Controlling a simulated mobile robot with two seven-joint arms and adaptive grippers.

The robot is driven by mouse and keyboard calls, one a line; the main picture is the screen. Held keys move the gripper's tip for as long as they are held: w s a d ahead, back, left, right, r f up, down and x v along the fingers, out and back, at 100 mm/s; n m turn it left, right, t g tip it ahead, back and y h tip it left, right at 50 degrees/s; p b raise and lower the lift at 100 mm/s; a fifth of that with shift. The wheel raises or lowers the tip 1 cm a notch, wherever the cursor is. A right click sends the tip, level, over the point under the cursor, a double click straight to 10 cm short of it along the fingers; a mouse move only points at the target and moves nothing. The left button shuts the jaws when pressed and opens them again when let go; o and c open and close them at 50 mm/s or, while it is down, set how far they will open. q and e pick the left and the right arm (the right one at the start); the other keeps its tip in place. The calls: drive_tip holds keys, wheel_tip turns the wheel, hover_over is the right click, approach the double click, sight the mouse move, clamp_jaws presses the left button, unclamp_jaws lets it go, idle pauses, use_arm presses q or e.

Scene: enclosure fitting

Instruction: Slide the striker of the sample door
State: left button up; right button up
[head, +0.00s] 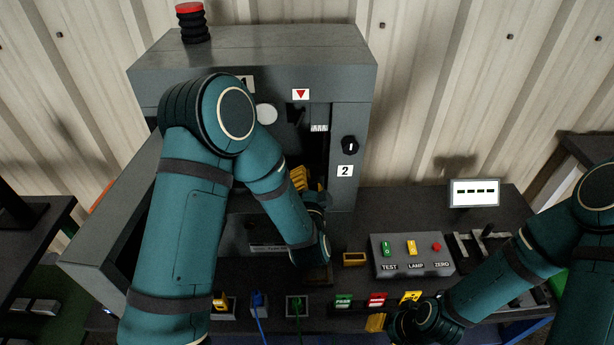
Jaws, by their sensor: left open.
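The grey enclosure (345,85) stands at the back centre, its dark front opening partly covered by my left arm. A grey door-like panel (105,240) stands swung out at its left. My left gripper (309,182), with yellow fingers, is open at the lower right of the opening. Its wrist and forearm hide much of it, and I cannot tell whether it touches anything. I cannot make out the striker for certain. A small pale ridged plate (319,128) sits at the opening's upper right. My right gripper (384,322) is low at the bench front, its jaws unclear.
A black knob (349,145) is on the enclosure's right front above a label 2. A control box (411,255) with TEST, LAMP and ZERO switches and a small display (474,192) stand on the bench to the right. Coloured connectors (377,299) line the front edge.

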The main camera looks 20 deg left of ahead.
use_arm(q)
drive_tip(key=v, duration=1)
drive_tip(key=shift+s, duration=0.15)
